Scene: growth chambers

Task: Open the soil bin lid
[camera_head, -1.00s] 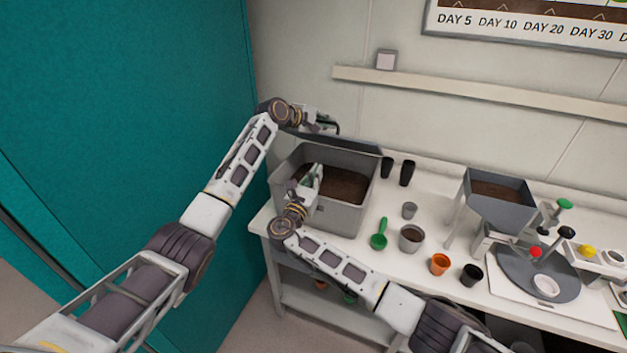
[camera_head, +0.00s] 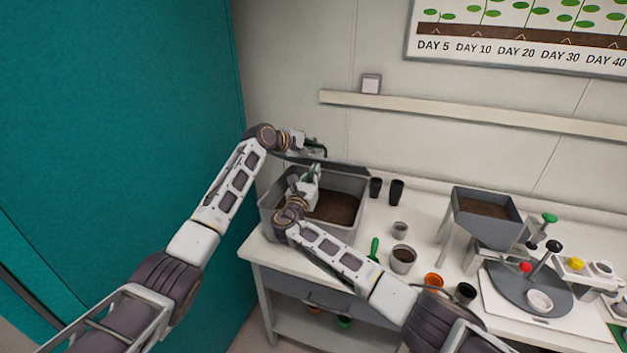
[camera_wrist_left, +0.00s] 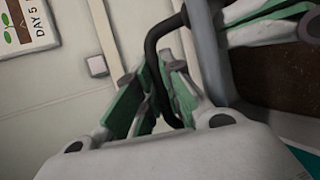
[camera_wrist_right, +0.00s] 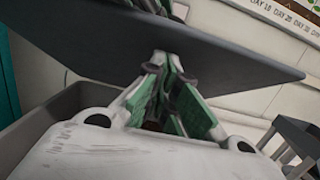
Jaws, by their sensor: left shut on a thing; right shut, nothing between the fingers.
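The grey soil bin (camera_head: 352,228) stands open on the bench's left end, with dark soil (camera_head: 335,206) inside. Its dark grey lid (camera_head: 345,165) is raised at the bin's back, tilted up. My left gripper (camera_head: 320,150) is shut on the lid's black handle (camera_wrist_left: 153,50), behind the lid. My right gripper (camera_head: 313,172) is shut and empty over the bin, on the lid's inner side. In the right wrist view its fingertips (camera_wrist_right: 165,62) overlap the lid panel (camera_wrist_right: 90,48); I cannot tell whether they touch. The bin wall (camera_wrist_right: 40,125) shows lower left there.
Black cups (camera_head: 396,191), a grey pot with soil (camera_head: 402,260) and a green scoop (camera_head: 374,249) are right of the bin. A grey hopper (camera_head: 487,217) stands farther right. A teal wall (camera_head: 120,110) is close on the left.

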